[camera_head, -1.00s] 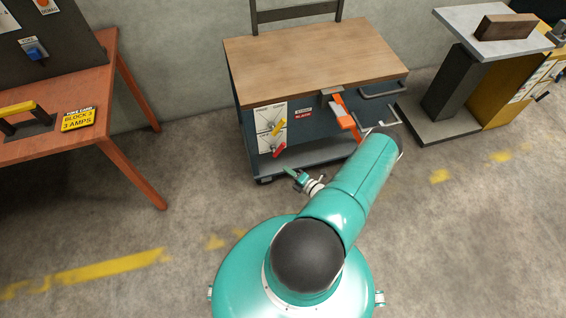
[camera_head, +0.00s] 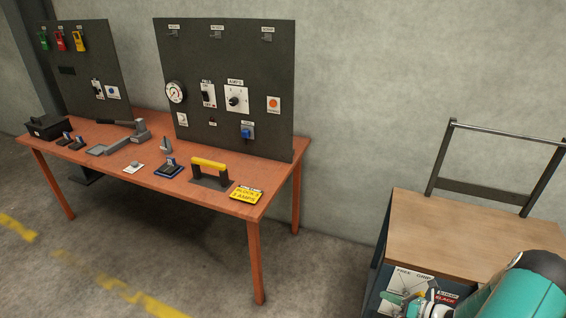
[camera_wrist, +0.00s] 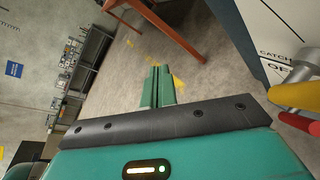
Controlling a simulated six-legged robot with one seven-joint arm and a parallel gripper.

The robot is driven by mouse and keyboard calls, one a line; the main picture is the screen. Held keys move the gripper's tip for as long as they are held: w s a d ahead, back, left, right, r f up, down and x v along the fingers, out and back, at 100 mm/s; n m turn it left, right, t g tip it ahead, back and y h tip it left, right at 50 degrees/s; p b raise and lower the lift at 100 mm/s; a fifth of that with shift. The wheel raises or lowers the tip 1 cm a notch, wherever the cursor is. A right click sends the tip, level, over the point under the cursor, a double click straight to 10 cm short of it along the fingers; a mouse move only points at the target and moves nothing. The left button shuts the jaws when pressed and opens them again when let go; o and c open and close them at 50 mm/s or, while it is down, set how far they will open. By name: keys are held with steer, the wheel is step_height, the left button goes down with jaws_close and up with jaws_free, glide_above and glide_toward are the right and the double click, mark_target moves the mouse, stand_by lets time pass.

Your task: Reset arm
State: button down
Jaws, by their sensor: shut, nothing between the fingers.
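My gripper (camera_wrist: 158,87) shows in the wrist view with its two green fingers side by side, shut and empty. Below them is the dark bar of my wrist. In the head view my gripper (camera_head: 392,297) is small at the lower right, in front of the cart's labelled front panel. My teal arm fills the lower right corner there and hides part of the cart. No spool can be made out.
A wood-topped cart (camera_head: 460,235) with a rail stands at the right. Its yellow handle (camera_wrist: 292,94) and red handle (camera_wrist: 300,122) are close right of my gripper. An orange table (camera_head: 225,205) with switch panels (camera_head: 225,85) stands left. Floor between is clear.

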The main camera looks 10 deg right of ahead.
steer(key=a+r+n+g+h, duration=0.1)
steer(key=a+r+n+g, duration=0.4)
steer(key=a+r+n, duration=0.65)
steer(key=a+r+n+g+h, duration=0.1)
steer(key=a+r+n+g, duration=0.5)
steer(key=r, duration=0.9)
steer(key=s+a+r+n+t+h, duration=0.5)
steer(key=s+a+r+n, duration=0.7)
steer(key=n, duration=0.6)
step_height(320, 180, up, 4)
steer(key=shift+s+f+h, duration=0.1)
steer(key=shift+s+h, duration=0.8)
steer(key=shift+s, duration=0.05)
steer(key=shift+d, duration=0.25)
